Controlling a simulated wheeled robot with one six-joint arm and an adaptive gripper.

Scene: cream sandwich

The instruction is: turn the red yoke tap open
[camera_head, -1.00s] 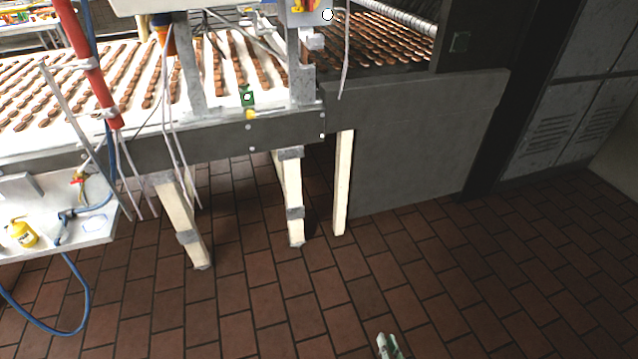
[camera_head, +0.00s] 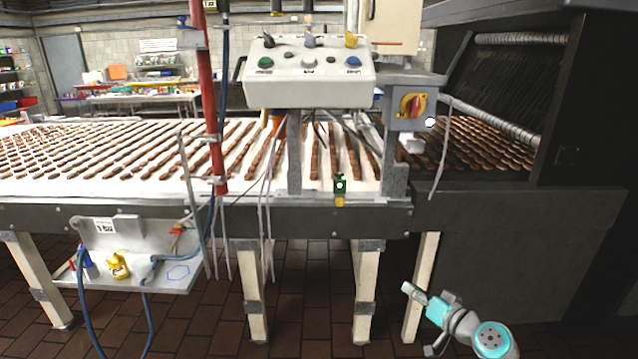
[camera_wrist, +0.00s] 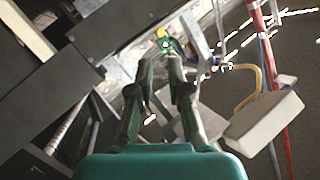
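A small tap with a red handle (camera_head: 178,229) sits at the right side of the grey metal shelf unit, at the left of the head view. It is by the blue hose (camera_head: 200,225) and too small to tell how its handle is turned. I cannot make it out in the wrist view. My gripper (camera_head: 408,288) is at the lower right of the head view, well to the right of the tap and lower in the picture. In the wrist view its two green fingers (camera_wrist: 161,68) stand apart with nothing held between them.
A conveyor (camera_head: 110,160) with rows of brown biscuits runs behind the tap. A red pipe (camera_head: 212,110) rises nearby. A control box (camera_head: 308,80) and a red-yellow switch (camera_head: 413,105) stand above. The shelf (camera_head: 135,279) holds a yellow item (camera_head: 118,265). Hanging cables and pale legs (camera_head: 367,290) are between.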

